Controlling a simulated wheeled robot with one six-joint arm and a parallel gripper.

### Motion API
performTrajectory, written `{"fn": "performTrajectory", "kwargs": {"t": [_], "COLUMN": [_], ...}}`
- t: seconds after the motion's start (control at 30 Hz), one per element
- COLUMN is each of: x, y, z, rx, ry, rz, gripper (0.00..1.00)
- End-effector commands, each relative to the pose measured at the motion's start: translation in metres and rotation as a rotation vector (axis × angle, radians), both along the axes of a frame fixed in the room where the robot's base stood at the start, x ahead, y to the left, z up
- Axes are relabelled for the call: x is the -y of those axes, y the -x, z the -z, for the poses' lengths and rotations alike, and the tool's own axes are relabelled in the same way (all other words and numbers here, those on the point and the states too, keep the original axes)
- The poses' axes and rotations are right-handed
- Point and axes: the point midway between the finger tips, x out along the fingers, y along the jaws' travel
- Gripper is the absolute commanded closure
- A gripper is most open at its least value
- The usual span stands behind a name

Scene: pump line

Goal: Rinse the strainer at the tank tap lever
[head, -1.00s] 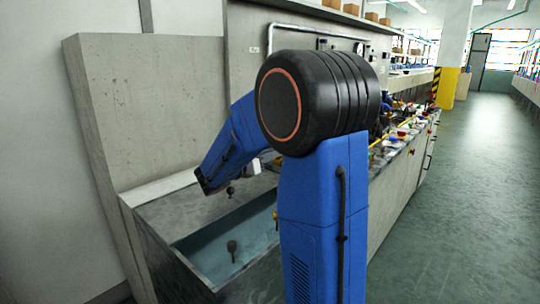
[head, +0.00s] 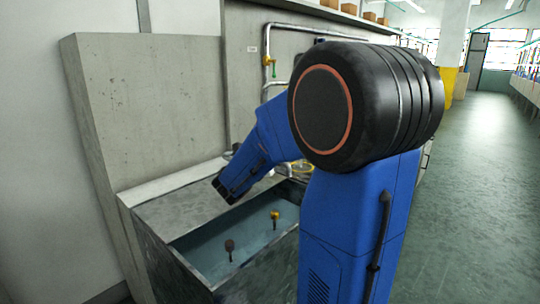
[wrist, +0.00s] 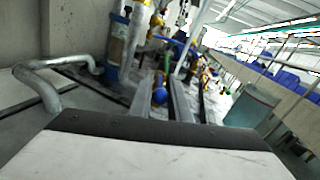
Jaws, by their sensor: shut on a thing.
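In the head view my blue wrist reaches over the tank (head: 160,249), and the fingertips are not clear there. The tank holds bluish water (head: 212,249). A small yellow-green tap fitting (head: 268,61) sits on the pipe on the back panel; I cannot tell whether it is the tank tap lever. No strainer stands out elsewhere.
The aisle floor (head: 475,190) is clear.

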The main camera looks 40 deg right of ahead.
Motion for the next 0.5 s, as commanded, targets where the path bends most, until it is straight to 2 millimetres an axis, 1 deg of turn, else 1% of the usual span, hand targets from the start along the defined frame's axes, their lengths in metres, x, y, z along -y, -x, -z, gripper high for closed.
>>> {"fn": "performTrajectory", "kwargs": {"t": [0.37, 0.4, 0.5], "x": [-0.0003, -0.0003, -0.0003], "y": [-0.0001, -0.0001, 0.0], "z": [-0.0004, -0.0004, -0.0004], "rx": [0.0, 0.0, 0.0], "ry": [0.0, 0.0, 0.0], "rz": [-0.014, -0.014, -0.014], "gripper": [1.0, 0.74, 0.73]}}
